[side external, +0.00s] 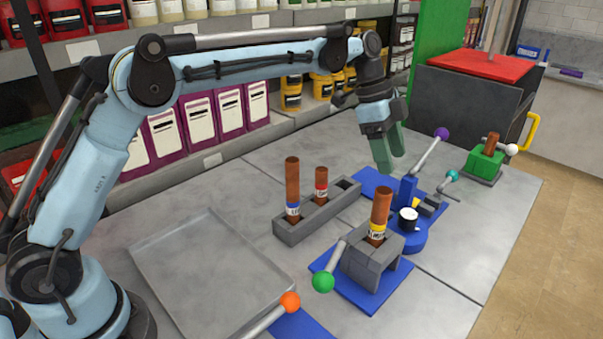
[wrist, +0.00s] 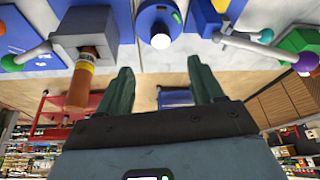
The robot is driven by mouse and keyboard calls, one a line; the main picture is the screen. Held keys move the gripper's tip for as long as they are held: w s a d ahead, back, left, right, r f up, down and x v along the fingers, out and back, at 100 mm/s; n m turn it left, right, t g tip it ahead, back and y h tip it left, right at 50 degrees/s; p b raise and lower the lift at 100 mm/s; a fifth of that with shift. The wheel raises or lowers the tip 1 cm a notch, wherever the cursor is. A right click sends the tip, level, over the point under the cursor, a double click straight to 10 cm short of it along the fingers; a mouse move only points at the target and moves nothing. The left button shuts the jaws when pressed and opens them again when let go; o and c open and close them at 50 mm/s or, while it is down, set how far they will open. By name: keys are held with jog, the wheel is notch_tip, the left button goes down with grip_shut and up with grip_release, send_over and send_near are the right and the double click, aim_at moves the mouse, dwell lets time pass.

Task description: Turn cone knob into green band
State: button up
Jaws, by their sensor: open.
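A knob with a round white top and dark side (side external: 408,214) sits on a blue base (side external: 402,243) at right of centre in the side external view. I take it for the cone knob; its white top also shows in the wrist view (wrist: 160,40), near the top middle. A small green mark (wrist: 177,17) lies on the blue base beside it, perhaps the green band. A pointer is not clear. My gripper (side external: 391,163) is open and empty, above and apart from the knob. Its two green fingers (wrist: 160,66) flank the knob's place in the wrist view.
A grey block (side external: 370,265) with a brown vial and green-ball lever stands in front of the knob. A grey rack (side external: 318,213) holds two brown vials to the left. Purple-ball (side external: 442,133) and teal-ball (side external: 452,176) levers stand close by. An empty tray (side external: 205,265) lies left.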

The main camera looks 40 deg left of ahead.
aim_at(406, 213)
jog(key=shift+m, duration=0.5)
jog(key=x, duration=1.3)
jog(key=shift+w+d+f, duration=0.1)
jog(key=shift+d+f, duration=0.15)
jog(key=shift+d, duration=0.05)
jog(key=shift+c, duration=0.3)
jog(key=c, duration=1)
